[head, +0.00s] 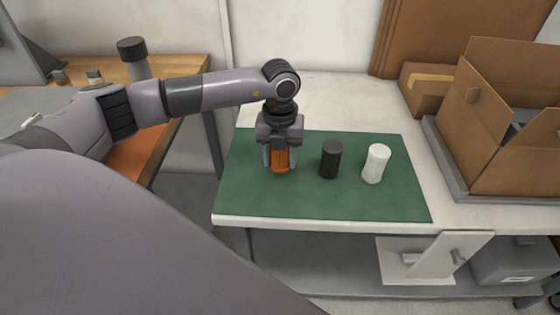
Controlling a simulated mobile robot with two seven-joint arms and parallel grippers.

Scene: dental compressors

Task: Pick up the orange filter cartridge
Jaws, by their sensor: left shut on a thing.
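The orange filter cartridge (280,161) stands upright at the left part of the green mat (310,203). My left gripper (280,160) points down over it from above and is shut on it, with one finger at each side. The gripper hides the cartridge's upper part. I cannot tell whether the cartridge's base touches the mat. My right gripper is not in view.
A black cartridge (331,160) and a white cartridge (376,164) stand to the right of the orange one on the mat. An open cardboard box (500,140) stands at the right of the white table (340,98). The mat's front part is clear.

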